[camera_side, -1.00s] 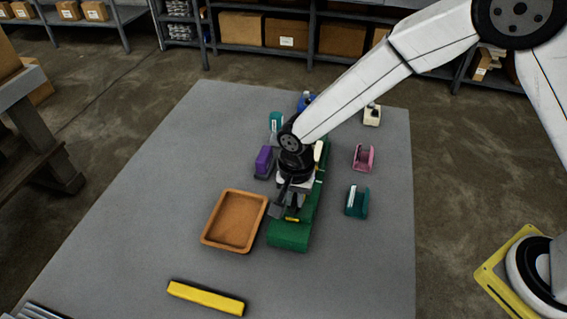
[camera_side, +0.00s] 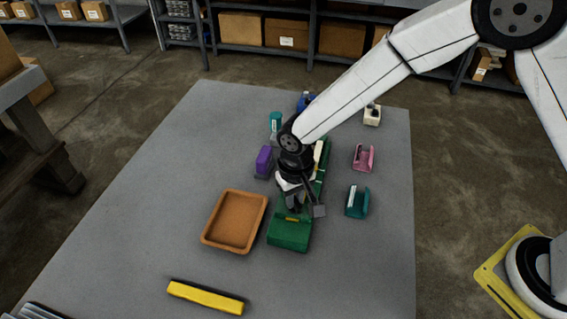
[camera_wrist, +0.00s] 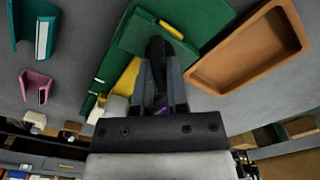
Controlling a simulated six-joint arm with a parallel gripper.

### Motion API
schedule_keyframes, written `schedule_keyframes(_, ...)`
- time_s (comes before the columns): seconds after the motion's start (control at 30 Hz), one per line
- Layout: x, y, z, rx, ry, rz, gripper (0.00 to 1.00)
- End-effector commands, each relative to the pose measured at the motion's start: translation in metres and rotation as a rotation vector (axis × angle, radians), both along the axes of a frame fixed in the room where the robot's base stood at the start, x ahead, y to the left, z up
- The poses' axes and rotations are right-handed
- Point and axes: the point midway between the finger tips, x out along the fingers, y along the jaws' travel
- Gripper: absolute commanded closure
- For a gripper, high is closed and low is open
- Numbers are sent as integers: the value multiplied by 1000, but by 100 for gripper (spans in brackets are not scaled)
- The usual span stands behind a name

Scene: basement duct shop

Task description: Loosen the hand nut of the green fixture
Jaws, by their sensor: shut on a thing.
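The green fixture (camera_side: 290,235) is a long green body with a raised block at its near end, standing on the grey mat. It also fills the top middle of the wrist view (camera_wrist: 203,18). My gripper (camera_side: 294,208) points down at the fixture, just behind that near block. In the wrist view my gripper's fingers (camera_wrist: 158,50) are close together around a small dark part, the hand nut, mostly hidden between them. A yellow strip (camera_wrist: 171,30) shows on the fixture just beyond the fingertips. A yellow part (camera_wrist: 127,78) lies beside the fingers.
An empty orange-brown tray (camera_side: 207,239) sits close left of the fixture. A teal holder (camera_side: 357,203) and a pink holder (camera_side: 363,158) stand to the right, a purple block (camera_side: 264,160) to the left. A yellow bar (camera_side: 206,298) lies in front. The mat's left side is clear.

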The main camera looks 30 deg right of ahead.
Motion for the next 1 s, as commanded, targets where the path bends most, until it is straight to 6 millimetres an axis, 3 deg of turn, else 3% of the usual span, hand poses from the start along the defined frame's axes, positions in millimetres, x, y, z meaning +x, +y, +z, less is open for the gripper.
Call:
schedule_keyframes(0.6,0,0,0,0,0,578,100)
schedule_keyframes(1.0,0,0,0,0,0,806,100)
